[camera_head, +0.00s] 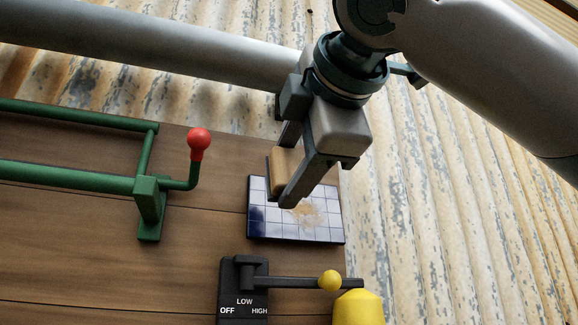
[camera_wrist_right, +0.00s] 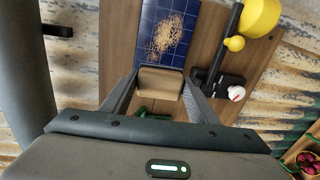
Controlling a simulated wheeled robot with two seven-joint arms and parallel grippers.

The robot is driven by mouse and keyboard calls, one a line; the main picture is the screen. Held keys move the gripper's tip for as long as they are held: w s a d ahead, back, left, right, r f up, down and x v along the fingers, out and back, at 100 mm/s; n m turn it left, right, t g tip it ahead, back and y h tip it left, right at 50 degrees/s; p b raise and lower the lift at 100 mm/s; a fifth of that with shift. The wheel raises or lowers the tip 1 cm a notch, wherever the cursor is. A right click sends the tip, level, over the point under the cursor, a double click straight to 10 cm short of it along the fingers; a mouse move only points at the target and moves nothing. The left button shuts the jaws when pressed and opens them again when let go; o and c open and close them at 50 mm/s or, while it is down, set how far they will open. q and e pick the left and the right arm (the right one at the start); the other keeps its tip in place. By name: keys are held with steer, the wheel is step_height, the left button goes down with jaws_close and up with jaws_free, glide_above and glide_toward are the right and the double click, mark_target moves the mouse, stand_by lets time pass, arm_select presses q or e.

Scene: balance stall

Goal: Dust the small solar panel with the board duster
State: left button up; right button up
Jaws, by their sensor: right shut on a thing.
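The small solar panel (camera_head: 325,232) lies on the brown wooden board, dark blue with a pale grid; it also shows at the top of the wrist view (camera_wrist_right: 177,15). A patch of tan dust (camera_head: 308,212) covers part of its middle and right. My right gripper (camera_head: 281,188) is shut on the board duster (camera_head: 289,161), a tan block. The duster is over the panel's far left part in the head view, and at the panel's near edge in the wrist view (camera_wrist_right: 160,83). Whether its underside touches the panel is hidden. My left gripper is not in view.
A green lever frame with a red knob (camera_head: 199,141) stands left of the panel. A black switch marked OFF, LOW, HIGH (camera_head: 243,290) has a yellow-knobbed arm (camera_head: 330,280) close below the panel, beside a yellow object (camera_head: 358,308). Corrugated metal (camera_head: 430,215) lies beyond the board.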

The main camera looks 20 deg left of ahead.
mark_target(308, 212)
steer(key=shift+w+a+f, duration=0.1)
steer(key=shift+w+a, duration=0.15)
steer(key=shift+w, duration=0.15)
steer(key=shift+w+a, duration=0.4)
steer(key=shift+w, duration=0.15)
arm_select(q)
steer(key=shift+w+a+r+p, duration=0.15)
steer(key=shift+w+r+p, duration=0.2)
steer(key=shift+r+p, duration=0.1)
arm_select(e)
steer(key=shift+x, duration=2.1)
steer(key=shift+f, duration=0.1)
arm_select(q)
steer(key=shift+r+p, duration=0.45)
arm_select(e)
steer(key=shift+x, duration=0.95)
steer(key=shift+d, duration=0.1)
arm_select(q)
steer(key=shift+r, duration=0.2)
arm_select(e)
steer(key=shift+w+d, duration=0.5)
steer(key=shift+d, duration=0.25)
steer(key=shift+w+d, duration=0.5)
steer(key=shift+d, duration=0.25)
